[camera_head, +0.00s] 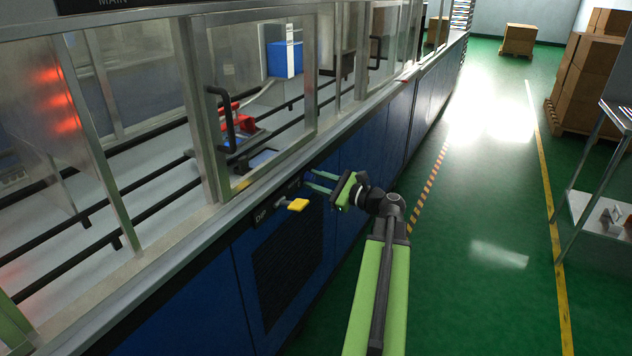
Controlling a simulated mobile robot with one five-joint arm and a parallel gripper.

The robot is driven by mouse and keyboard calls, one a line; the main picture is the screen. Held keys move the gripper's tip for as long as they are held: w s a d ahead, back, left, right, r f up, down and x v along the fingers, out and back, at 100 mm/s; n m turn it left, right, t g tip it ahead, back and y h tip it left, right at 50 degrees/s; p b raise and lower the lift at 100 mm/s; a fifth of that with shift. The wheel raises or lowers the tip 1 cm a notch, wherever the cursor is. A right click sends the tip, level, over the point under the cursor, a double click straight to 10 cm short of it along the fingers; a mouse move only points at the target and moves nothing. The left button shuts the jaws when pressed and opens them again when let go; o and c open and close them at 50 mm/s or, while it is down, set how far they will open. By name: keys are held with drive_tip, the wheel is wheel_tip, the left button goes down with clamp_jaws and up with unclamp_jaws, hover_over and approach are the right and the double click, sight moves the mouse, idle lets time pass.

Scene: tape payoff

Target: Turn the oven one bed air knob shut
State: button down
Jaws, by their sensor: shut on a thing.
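My gripper (309,179) is at the upper part of the blue machine front (200,310), its two green fingers pointing left at the dark control strip just under the metal ledge. The fingers are closed on a knob there, of which almost nothing shows between the tips. A yellow knob (297,204) sticks out just below and left of the fingertips, apart from them, beside a dark plate (262,215) lettered "DIP". A second small dark label (286,188) lies left of the fingertips; its words are too small to read.
The metal ledge (240,202) and glazed doors with a black handle (222,115) run above the panel. A dark vent grille (285,265) is below. The green aisle to the right is clear up to a metal shelf rack (600,205) and stacked cartons (588,85).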

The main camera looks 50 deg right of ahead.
drive_tip(key=shift+d, duration=0.1)
drive_tip(key=n, duration=0.4)
drive_tip(key=shift+b, duration=0.3)
drive_tip(key=n, duration=0.4)
drive_tip(key=shift+n+t, duration=0.3)
drive_tip(key=shift+n, duration=0.1)
drive_tip(key=n, duration=0.4)
drive_tip(key=shift+d+n+b, duration=0.1)
drive_tip(key=shift+n+b, duration=0.2)
drive_tip(key=shift+b, duration=0.05)
drive_tip(key=shift+n+y, duration=0.6)
drive_tip(key=shift+n, duration=1.8)
drive_tip(key=c, duration=1.1)
unclamp_jaws()
